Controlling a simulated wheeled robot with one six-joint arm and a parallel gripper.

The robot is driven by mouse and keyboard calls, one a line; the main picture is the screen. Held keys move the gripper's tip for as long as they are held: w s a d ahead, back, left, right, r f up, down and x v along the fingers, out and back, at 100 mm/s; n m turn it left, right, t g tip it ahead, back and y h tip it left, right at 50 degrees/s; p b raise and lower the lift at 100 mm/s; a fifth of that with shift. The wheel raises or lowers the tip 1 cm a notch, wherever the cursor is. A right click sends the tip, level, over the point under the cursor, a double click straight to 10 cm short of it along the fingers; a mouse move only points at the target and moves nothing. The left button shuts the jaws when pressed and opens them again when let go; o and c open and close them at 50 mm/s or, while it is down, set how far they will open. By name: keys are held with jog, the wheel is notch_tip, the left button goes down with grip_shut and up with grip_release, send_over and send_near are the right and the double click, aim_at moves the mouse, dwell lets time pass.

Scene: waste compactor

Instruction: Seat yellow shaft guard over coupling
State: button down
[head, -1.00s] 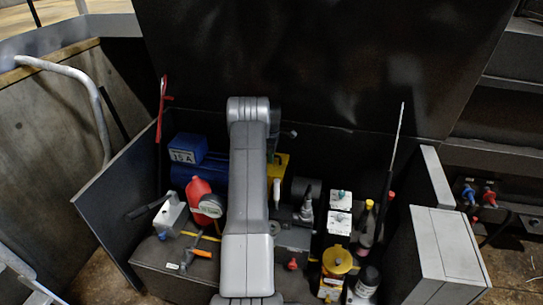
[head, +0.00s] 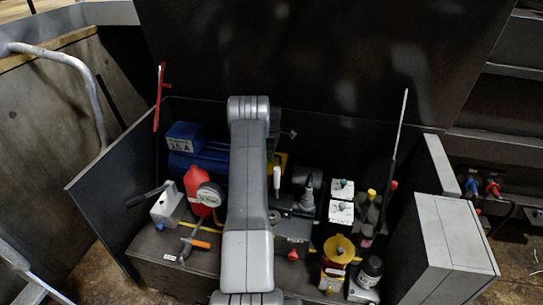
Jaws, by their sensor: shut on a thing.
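A yellow part (head: 282,159), which looks like the shaft guard, shows as a small patch just right of my grey arm, in the middle of the head view. Most of it is hidden behind the arm. A blue motor body (head: 208,158) lies to the left of the arm, roughly in line with the yellow part. The coupling is hidden behind the arm, so I cannot tell whether the guard sits over it. My gripper's fingers are also hidden behind the arm.
Left of the arm stand a blue box (head: 185,136), a red bottle (head: 197,190), a round gauge (head: 209,195) and an orange-handled tool (head: 196,243). On the right are a yellow-topped canister (head: 339,250), a thin upright rod (head: 401,125) and a grey cabinet (head: 446,240). A dark panel (head: 310,60) rises behind.

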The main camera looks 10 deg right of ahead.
dwell(0.3)
jog(key=c, duration=1.5)
grip_release()
jog(key=shift+r, duration=0.1)
jog(key=shift+o, duration=0.5)
jog(key=shift+s+f, duration=0.1)
jog(key=shift+f, duration=0.15)
notch_tip(320, 180, up, 14)
jog(key=b, duration=0.1)
notch_tip(320, 180, down, 13)
jog(key=shift+p, duration=0.85)
jog(key=shift+r, duration=0.3)
jog(key=shift+f, duration=0.2)
